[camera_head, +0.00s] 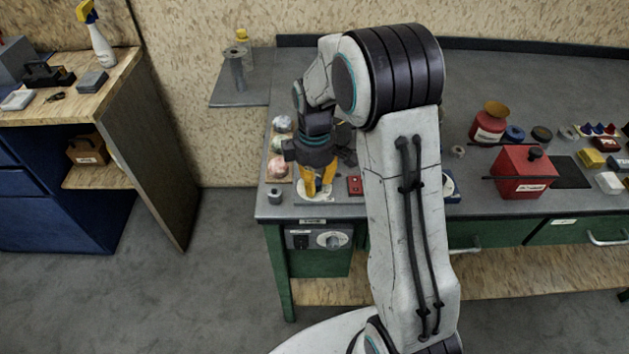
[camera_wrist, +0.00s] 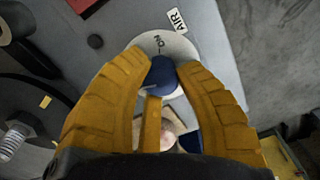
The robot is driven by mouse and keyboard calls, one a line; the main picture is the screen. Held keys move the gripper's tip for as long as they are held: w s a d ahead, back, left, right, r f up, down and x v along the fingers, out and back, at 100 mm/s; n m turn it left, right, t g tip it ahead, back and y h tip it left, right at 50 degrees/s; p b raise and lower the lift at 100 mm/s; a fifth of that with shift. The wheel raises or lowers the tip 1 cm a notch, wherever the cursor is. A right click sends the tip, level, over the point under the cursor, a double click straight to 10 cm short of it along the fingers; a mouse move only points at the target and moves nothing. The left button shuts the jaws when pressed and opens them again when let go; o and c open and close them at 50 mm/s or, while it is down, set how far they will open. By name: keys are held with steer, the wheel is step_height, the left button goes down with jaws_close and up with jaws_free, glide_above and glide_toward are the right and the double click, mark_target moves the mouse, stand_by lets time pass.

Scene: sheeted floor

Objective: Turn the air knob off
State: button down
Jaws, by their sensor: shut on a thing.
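The air knob (camera_wrist: 161,74) is blue and sits on a round white dial plate (camera_wrist: 177,45) marked ON, beside an AIR label (camera_wrist: 177,20). The blue end of the knob lies close to the ON mark in the wrist view. My gripper (camera_wrist: 170,90) has yellow fingers on both sides of the knob and is shut on it. In the head view my gripper (camera_head: 319,184) points down at the left front corner of the bench. The white plate (camera_head: 327,194) shows under the fingertips there; the knob itself is hidden by them.
A small red block (camera_head: 355,186) and pale round items (camera_head: 279,168) stand close to the gripper on the bench. A front panel (camera_head: 318,241) with another dial hangs below the edge. A red box (camera_head: 523,172) stands to the right, beyond my arm.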

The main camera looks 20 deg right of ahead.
steer(key=shift+s+f+n, duration=0.1)
steer(key=shift+f+n, duration=0.05)
steer(key=shift+n, duration=1.35)
steer(key=c, duration=0.9)
jaws_free()
steer(key=shift+o, duration=0.2)
step_height(320, 180, up, 12)
